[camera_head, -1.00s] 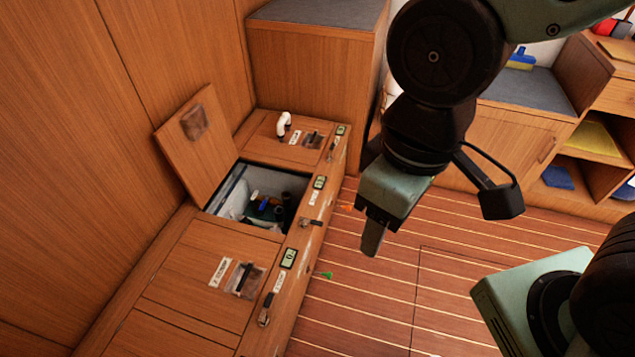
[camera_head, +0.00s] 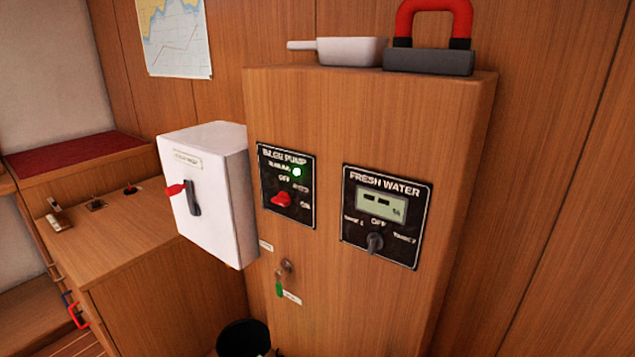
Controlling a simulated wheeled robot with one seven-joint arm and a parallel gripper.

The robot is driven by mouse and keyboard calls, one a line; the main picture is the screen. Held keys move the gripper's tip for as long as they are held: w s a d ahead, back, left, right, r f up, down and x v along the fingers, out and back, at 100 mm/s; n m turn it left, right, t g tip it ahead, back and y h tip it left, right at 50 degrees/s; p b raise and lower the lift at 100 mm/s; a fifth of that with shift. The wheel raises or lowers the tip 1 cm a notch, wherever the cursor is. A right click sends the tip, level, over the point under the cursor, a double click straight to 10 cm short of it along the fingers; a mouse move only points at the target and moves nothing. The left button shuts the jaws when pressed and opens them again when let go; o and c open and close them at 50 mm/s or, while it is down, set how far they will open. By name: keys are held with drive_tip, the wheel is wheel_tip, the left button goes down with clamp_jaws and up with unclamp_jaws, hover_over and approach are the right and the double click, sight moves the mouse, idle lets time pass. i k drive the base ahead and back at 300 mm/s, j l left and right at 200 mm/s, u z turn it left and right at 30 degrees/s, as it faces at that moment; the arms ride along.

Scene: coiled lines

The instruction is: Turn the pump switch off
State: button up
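The bilge pump panel (camera_head: 286,222) is a black plate on the front of a wooden cabinet, in the middle of the head view. It carries a red switch knob (camera_head: 283,199) and a lit green lamp (camera_head: 297,172). Small labels, one reading OFF, stand around the knob. The knob's exact setting is too small to tell. My gripper is not in view now.
A white box (camera_head: 213,205) with a red-tipped lever (camera_head: 190,194) juts out left of the panel. Right of it is the fresh water panel (camera_head: 386,228) with a grey knob (camera_head: 375,242). A key with a green tag (camera_head: 280,289) hangs below. A black bin (camera_head: 243,338) stands low.

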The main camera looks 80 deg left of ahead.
sight(283, 200)
drive_tip(key=u, duration=2.55)
drive_tip(key=i+j+u, duration=0.1)
drive_tip(key=u, duration=1.25)
